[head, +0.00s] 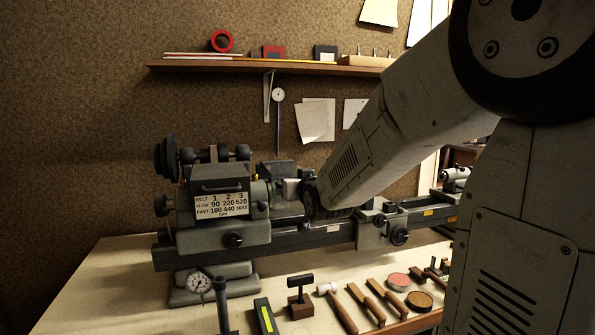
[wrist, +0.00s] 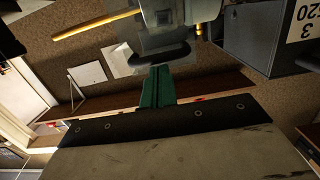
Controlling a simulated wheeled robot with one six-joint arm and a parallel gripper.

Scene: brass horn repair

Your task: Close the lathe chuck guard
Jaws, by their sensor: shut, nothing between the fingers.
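The lathe (head: 245,236) stands along the bench, with its headstock and speed chart at the left. A grey box-like cover (head: 278,173), which looks like the chuck guard, sits just right of the headstock; it seems raised. My arm hides the area right of it. In the wrist view, a grey part with a dark rounded bar (wrist: 160,56) lies just ahead of my fingers; it may be the guard, and I cannot tell which part. My gripper (wrist: 157,72) has green fingers, shut and empty, very close to that bar; contact is unclear. In the head view the fingers are hidden.
The speed chart (head: 221,203) also shows in the wrist view (wrist: 304,25). A brass-coloured rod (wrist: 95,25) sticks out nearby. Several hand tools, including a mallet (head: 341,308), lie on the bench front. A dial gauge (head: 199,283) stands front left. A wall shelf (head: 260,66) runs behind.

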